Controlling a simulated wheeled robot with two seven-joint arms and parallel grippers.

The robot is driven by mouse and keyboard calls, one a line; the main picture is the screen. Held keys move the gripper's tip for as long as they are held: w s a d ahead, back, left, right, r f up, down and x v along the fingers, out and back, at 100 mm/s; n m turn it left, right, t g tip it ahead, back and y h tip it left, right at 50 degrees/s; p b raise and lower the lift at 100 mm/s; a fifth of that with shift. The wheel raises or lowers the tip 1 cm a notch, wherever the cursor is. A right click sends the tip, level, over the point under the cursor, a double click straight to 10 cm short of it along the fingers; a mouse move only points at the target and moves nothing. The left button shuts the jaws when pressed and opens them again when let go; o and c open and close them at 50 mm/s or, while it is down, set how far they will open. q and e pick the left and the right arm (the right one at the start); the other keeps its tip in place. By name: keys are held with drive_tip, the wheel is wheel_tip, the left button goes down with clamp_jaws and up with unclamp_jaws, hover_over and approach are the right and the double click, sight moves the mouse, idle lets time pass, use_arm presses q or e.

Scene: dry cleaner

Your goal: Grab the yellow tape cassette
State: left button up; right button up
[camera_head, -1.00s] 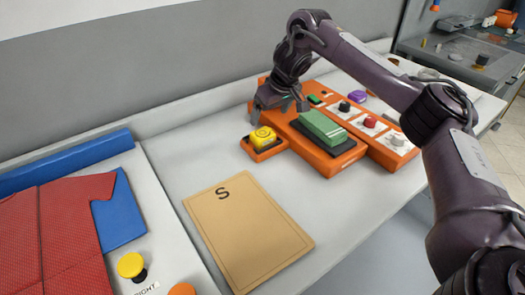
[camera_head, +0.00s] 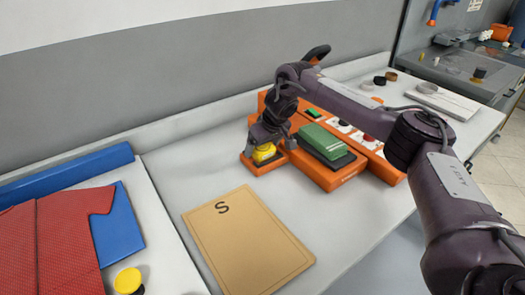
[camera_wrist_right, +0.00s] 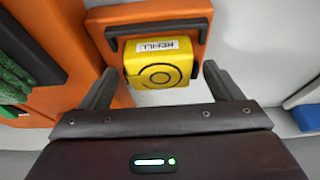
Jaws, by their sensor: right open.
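The yellow tape cassette (camera_head: 264,153) sits in the small orange holder (camera_head: 247,164) at the left end of the orange device. In the right wrist view the cassette (camera_wrist_right: 158,68) has a "REFILL" label and a ring mark, with a black bar along its top edge. My right gripper (camera_head: 268,143) is at the cassette and partly hides it in the head view. In the wrist view its open fingers (camera_wrist_right: 158,88) stand on either side of the cassette's near end, with gaps on both sides. My left gripper is not in view.
The orange device (camera_head: 318,181) carries a green block (camera_head: 321,141) right of the cassette. A tan board marked S (camera_head: 248,240) lies in front. A red garment (camera_head: 50,245) on a blue board lies at left. Bare table lies between board and wall.

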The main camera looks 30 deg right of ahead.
drive_tip(key=c, duration=1.1)
